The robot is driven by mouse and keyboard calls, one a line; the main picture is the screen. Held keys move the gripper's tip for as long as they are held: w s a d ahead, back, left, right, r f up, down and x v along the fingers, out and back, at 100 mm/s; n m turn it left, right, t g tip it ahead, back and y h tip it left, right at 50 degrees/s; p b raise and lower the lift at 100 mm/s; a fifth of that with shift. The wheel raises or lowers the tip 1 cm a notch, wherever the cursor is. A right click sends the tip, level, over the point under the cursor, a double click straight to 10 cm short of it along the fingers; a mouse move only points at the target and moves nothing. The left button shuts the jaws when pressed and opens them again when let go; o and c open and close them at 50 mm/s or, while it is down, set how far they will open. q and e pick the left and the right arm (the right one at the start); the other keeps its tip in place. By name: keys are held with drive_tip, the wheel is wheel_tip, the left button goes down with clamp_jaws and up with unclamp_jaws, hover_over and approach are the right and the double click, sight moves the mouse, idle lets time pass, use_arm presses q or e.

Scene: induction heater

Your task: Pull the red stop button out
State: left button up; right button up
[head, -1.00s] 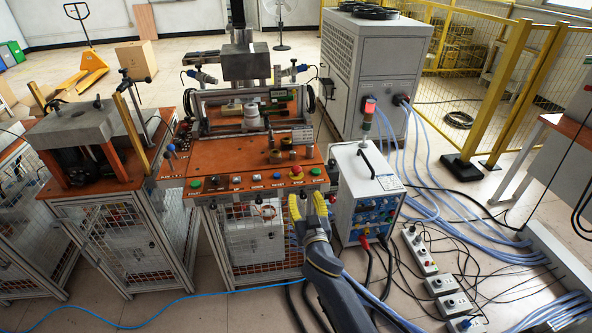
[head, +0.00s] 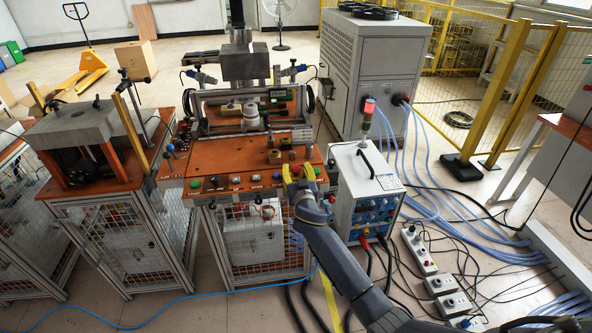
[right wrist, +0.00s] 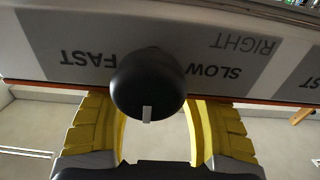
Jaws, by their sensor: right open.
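The red stop button (head: 296,170) is a small red spot at the right part of the orange control panel (head: 232,165), partly hidden by my fingers in the head view. My right gripper (head: 298,172) has yellow fingers, spread open at the panel's front edge around the button's place. In the right wrist view the open fingers (right wrist: 160,128) are at the bottom, with a black knob (right wrist: 148,84) between and beyond them. The knob sits by upside-down SLOW and FAST labels. The red button is not visible in that view. My left gripper is not in view.
A green button (head: 195,184) is at the panel's left front. Brass-coloured parts (head: 274,156) stand behind the stop button. A white power unit (head: 366,190) with a signal lamp is to the right. Blue hoses and cables cover the floor there.

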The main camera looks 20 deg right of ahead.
drive_tip(key=shift+w, duration=0.3)
drive_tip(key=shift+c, duration=0.5)
clamp_jaws()
